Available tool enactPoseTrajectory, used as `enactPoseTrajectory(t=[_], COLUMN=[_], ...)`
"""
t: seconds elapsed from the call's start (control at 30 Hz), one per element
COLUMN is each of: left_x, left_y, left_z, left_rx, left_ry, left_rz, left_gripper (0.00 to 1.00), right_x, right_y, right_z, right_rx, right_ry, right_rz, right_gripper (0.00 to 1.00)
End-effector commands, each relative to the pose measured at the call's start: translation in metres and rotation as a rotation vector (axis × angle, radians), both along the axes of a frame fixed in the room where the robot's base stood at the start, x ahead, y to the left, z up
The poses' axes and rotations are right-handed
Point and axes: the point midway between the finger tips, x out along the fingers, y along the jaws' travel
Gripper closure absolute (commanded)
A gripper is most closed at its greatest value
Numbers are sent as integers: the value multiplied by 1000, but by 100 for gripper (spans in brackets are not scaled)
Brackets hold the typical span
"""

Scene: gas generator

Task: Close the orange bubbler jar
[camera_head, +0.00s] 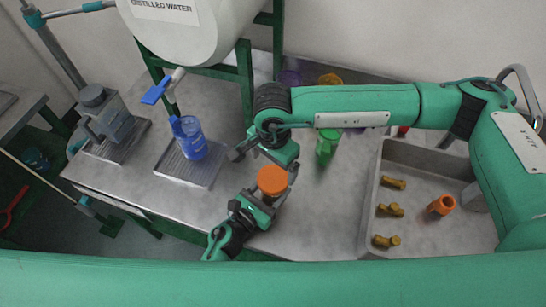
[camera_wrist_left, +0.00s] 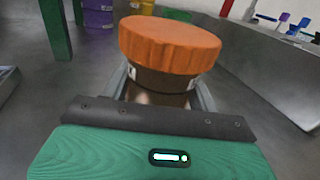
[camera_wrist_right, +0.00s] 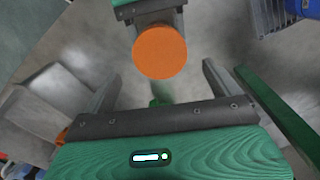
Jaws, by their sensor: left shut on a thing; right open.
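The orange bubbler jar has a ribbed orange lid (camera_head: 272,179) sitting on top of its dark brown body (camera_wrist_left: 160,82). My left gripper (camera_head: 268,200) is shut around the jar body, below the lid. My right gripper (camera_head: 264,160) is open and empty above and just behind the jar. In the right wrist view the round lid top (camera_wrist_right: 160,52) shows beyond and between the spread fingers, apart from them.
A blue bottle (camera_head: 190,138) stands on a metal tray (camera_head: 185,174) at left. A green jar (camera_head: 326,145) stands close behind and right of the orange jar. A grey bin (camera_head: 369,205) at right holds brass fittings (camera_head: 390,210) and an orange piece (camera_head: 441,204). Green frame legs (camera_head: 245,80) stand behind.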

Motion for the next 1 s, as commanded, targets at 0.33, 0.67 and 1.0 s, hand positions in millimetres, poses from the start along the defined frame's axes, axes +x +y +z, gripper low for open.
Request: enactPoseTrajectory(t=[0.33, 0.67, 1.0], left_x=[0, 0, 0], left_y=[0, 0, 0], left_z=[0, 0, 0], left_rx=[0, 0, 0], left_ry=[1, 1, 1], left_rz=[0, 0, 0], left_gripper=[100, 100, 100], right_x=[0, 0, 0], right_y=[0, 0, 0], right_z=[-51, -62, -61], right_rx=[-1, 0, 0], right_ry=[2, 0, 0], right_rz=[-2, 0, 0], right_gripper=[6, 6, 50])
